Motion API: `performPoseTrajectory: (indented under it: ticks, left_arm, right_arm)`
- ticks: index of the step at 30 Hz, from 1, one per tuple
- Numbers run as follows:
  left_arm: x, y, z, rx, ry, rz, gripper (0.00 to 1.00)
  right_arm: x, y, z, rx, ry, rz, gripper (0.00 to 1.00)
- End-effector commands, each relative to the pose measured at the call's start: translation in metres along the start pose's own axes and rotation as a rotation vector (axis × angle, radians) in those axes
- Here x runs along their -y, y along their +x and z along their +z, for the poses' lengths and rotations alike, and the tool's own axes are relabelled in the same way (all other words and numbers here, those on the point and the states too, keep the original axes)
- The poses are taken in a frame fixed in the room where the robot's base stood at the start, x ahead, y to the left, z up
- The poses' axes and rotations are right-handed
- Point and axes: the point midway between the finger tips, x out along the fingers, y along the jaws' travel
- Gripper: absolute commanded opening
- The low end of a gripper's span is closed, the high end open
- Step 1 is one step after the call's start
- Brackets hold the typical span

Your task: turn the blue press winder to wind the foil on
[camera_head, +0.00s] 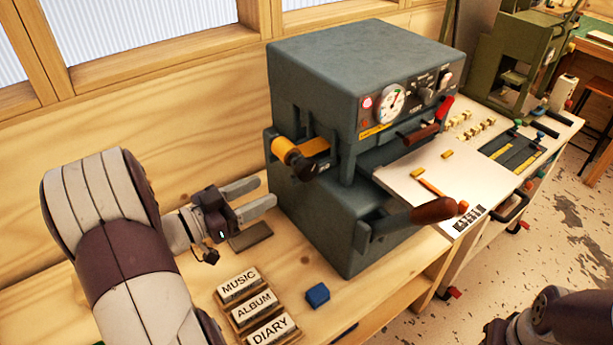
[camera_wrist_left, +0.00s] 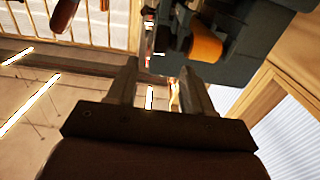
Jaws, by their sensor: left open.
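The blue press (camera_head: 345,75) is a large blue-grey machine on the wooden bench. A yellow-orange foil roll (camera_head: 285,147) sits on its left side, with a dark winder knob (camera_head: 303,167) at the near end. The foil roll also shows at the upper right of the left wrist view (camera_wrist_left: 207,46), beside a dark part that may be the winder. My left gripper (camera_head: 267,193) is open and empty, below and left of the winder and apart from it. Part of my right arm shows at the lower right; its fingers do not show.
Title blocks (camera_head: 253,310) reading MUSIC, ALBUM and DIARY and a small blue block (camera_head: 318,294) lie in front of my left gripper. A press lever with a brown handle (camera_head: 434,210) sticks out at the front right. A green press (camera_head: 515,55) stands farther back.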

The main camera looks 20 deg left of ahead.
Motion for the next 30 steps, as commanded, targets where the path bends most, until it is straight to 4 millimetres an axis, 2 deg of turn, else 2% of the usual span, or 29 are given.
performPoseTrajectory:
  ticks: [9,15,19,27,28,30]
  left_arm:
    - [-0.002,0.076,-0.004,0.000,0.001,0.008,0.51]
    - [-0.001,0.107,-0.002,0.001,0.001,0.003,0.51]
    - [-0.001,0.117,-0.002,0.000,0.001,0.001,0.51]
    - [-0.001,0.119,-0.001,0.001,0.001,0.000,0.51]
    - [-0.001,0.119,-0.001,0.001,0.001,0.000,0.48]
    - [-0.001,0.118,-0.001,0.001,0.001,0.000,0.25]
  right_arm:
    - [0.000,-0.017,-0.002,0.000,0.000,0.000,0.43]
    - [0.000,-0.021,-0.003,0.000,0.000,0.000,0.43]
    - [0.000,-0.022,-0.003,0.000,0.000,0.000,0.43]
    - [0.000,-0.022,-0.003,0.000,0.000,0.000,0.43]
    - [0.000,-0.022,-0.003,0.000,0.000,0.000,0.43]
    - [0.000,-0.022,-0.003,0.000,0.000,0.000,0.43]
